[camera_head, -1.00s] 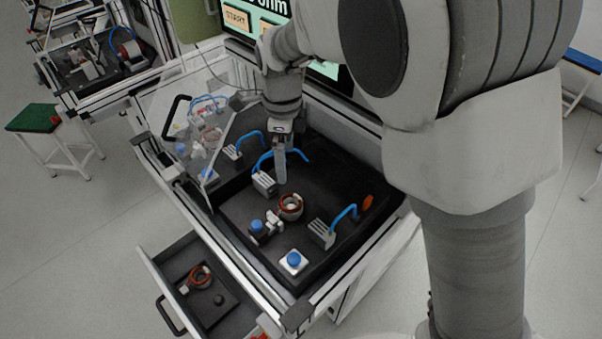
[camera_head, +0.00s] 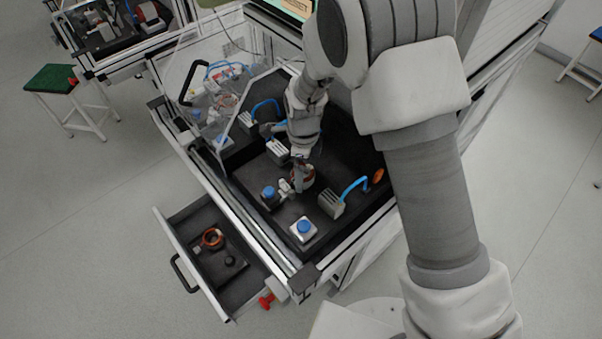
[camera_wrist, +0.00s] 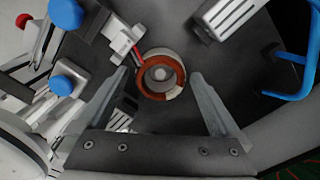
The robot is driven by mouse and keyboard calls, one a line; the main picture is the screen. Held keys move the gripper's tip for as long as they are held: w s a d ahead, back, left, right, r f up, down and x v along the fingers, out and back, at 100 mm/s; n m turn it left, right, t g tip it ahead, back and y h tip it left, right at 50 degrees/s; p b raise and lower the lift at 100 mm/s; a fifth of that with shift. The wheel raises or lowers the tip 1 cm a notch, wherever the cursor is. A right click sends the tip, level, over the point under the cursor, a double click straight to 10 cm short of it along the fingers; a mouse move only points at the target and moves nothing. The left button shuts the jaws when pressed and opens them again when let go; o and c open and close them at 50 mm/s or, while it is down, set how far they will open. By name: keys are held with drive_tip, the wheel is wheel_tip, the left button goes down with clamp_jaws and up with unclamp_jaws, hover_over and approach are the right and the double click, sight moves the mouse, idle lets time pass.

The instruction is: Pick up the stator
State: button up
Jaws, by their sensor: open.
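The stator, a ring with copper-coloured windings, shows in the wrist view (camera_wrist: 160,75), between and beyond the fingertips. In the head view it sits on the black bench surface (camera_head: 306,176), partly hidden by my gripper. My gripper (camera_head: 299,184) reaches down right beside it in that view. In the wrist view my gripper (camera_wrist: 160,80) is open, one finger on each side of the stator, with nothing held. I cannot tell how high the fingertips are above the surface. A second copper ring (camera_head: 212,238) lies in the open drawer.
A blue-capped block (camera_head: 304,229) and another blue knob (camera_head: 269,192) stand near the stator. Grey clamps with blue handles stand to the right (camera_head: 331,204) and behind (camera_head: 278,149). A clear cover (camera_head: 215,100) is at the left. The drawer (camera_head: 205,285) juts out front-left.

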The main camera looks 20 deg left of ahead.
drive_tip(key=shift+f, duration=0.8)
clamp_jaws()
